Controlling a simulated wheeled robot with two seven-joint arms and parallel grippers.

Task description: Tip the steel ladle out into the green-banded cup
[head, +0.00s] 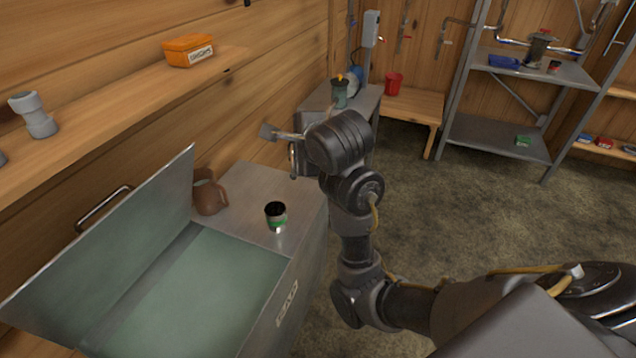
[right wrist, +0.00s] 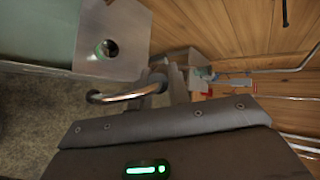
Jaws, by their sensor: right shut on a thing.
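My right gripper is shut on the ladle, above and beyond the cup. A curved bright metal piece (right wrist: 125,97), seemingly part of the ladle, shows at the fingers in the right wrist view. The green-banded cup (head: 276,216) stands upright on the steel top, apart from the ladle. It also shows in the right wrist view (right wrist: 106,49). Its inside looks dark. My left gripper is out of view.
A brown jug (head: 209,194) stands left of the cup, near the wall. An open steel chest with a raised lid (head: 120,250) lies at the near left. A wooden wall shelf (head: 130,105) runs above. Shelving (head: 500,140) stands at the back right.

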